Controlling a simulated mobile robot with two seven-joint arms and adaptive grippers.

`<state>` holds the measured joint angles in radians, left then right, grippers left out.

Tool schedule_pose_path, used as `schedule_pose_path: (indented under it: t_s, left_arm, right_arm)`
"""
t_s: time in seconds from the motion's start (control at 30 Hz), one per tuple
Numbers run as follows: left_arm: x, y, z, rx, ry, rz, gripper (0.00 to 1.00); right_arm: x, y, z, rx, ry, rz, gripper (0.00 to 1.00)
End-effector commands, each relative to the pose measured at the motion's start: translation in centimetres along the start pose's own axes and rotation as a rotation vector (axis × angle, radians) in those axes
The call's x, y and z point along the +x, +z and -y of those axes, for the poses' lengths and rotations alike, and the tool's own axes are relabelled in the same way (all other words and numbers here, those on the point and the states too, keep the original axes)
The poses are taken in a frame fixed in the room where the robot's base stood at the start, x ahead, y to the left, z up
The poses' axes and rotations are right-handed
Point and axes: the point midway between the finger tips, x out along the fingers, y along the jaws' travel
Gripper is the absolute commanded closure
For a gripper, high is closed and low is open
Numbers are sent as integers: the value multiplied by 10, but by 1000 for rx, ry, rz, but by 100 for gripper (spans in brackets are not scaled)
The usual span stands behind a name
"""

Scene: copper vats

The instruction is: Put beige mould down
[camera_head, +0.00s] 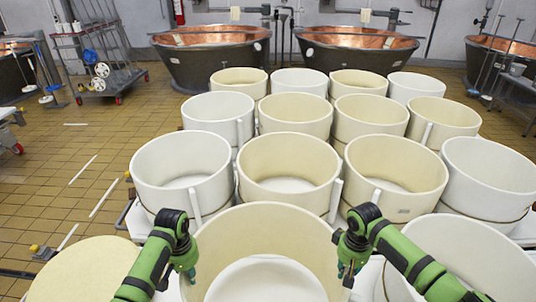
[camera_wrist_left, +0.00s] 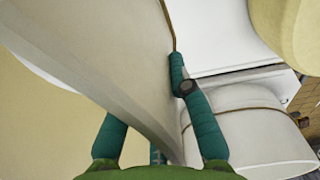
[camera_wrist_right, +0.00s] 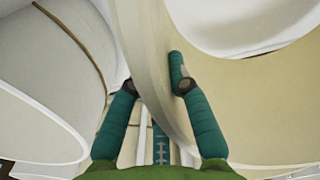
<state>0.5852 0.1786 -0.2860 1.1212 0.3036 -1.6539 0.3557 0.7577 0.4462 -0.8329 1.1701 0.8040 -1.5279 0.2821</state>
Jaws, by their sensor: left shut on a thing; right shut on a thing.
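The beige mould (camera_head: 266,222) is a wide round tub at the bottom middle of the head view, upright, with a pale floor inside. My left gripper (camera_head: 187,268) is shut on its left wall. My right gripper (camera_head: 347,268) is shut on its right wall. In the left wrist view the mould wall (camera_wrist_left: 120,65) runs between the fingers. In the right wrist view the wall (camera_wrist_right: 152,65) also passes between the fingers. The mould's underside is hidden, so I cannot tell whether it rests on anything.
Several white and beige moulds stand close together in rows ahead, such as a beige one (camera_head: 289,165) just behind and a white one (camera_head: 185,165). A white mould (camera_head: 465,250) is close on the right. A beige round top (camera_head: 82,272) is at the lower left. Copper vats (camera_head: 212,62) stand at the back.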

Motion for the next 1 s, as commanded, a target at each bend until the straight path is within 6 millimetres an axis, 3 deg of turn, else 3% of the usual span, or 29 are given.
schedule_pose_path:
  t_s: [0.37,1.0]
  left_arm:
    - [-20,4,0,1,2,-5,100]
    - [-90,23,6,1,0,-11,100]
  right_arm:
    - [-20,3,1,0,-2,-6,100]
    - [-90,25,5,1,-2,-6,100]
